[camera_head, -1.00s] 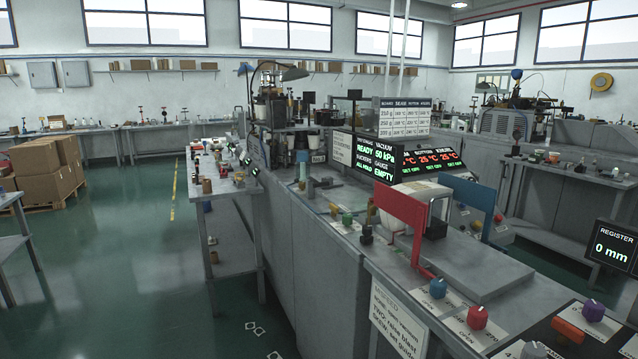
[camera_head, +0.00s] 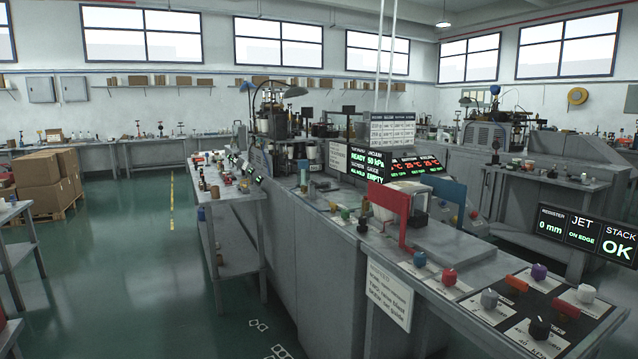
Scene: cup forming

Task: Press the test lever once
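I cannot make out which control is the test lever; no readable label in view names it. The long grey machine bench (camera_head: 315,250) runs through the middle and carries many knobs. A blue knob (camera_head: 420,259) and a red knob (camera_head: 449,277) stand near its front edge. A small black-topped control (camera_head: 362,225) stands left of the red bracket (camera_head: 390,203). My gripper is not in view.
The vacuum display (camera_head: 360,162) reads READY 50 kPa and EMPTY. The right-hand displays (camera_head: 585,232) read 0 mm, ON EDGE and OK. A side table (camera_head: 235,190) stands left of the bench. Green floor (camera_head: 130,260) is open at left; cartons (camera_head: 40,180) stand beyond.

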